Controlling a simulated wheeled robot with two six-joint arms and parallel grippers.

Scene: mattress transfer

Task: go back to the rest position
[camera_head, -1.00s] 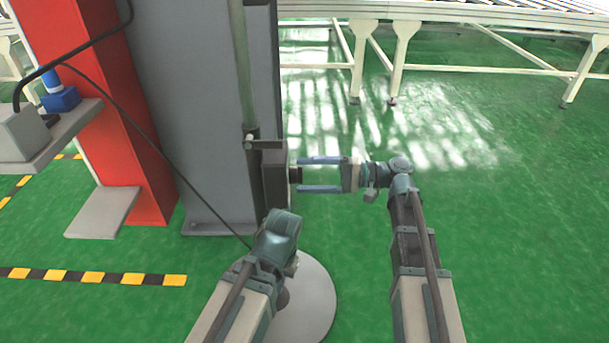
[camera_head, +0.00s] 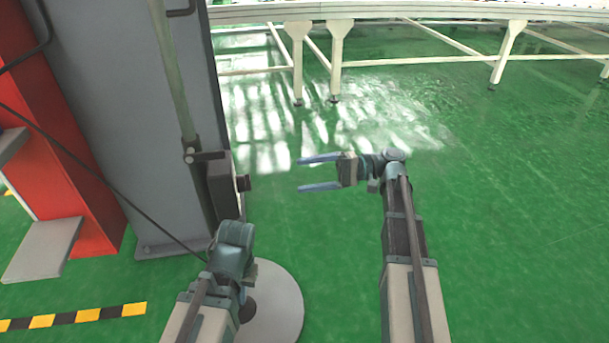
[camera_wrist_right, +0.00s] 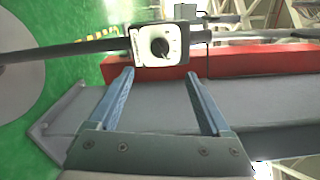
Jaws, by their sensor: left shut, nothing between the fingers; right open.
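My right gripper (camera_head: 300,174) is open and empty. Its two blue fingers point left, apart from a dark switch box (camera_head: 221,186) with a knob on the grey column. In the right wrist view the open fingers (camera_wrist_right: 160,74) frame a white-faced box with a round black knob (camera_wrist_right: 160,46), with nothing between them. My left gripper (camera_head: 235,245) is at the end of the left arm, low in the head view, below the switch box. Its wrist housing hides the fingers, and no held object shows.
The grey column (camera_head: 130,120) and red post (camera_head: 50,130) stand at left, with a grey foot plate (camera_head: 42,250) on the floor. A dark cable hangs across them. A white-legged conveyor frame (camera_head: 400,14) runs along the back. Green floor (camera_head: 510,220) at right is clear.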

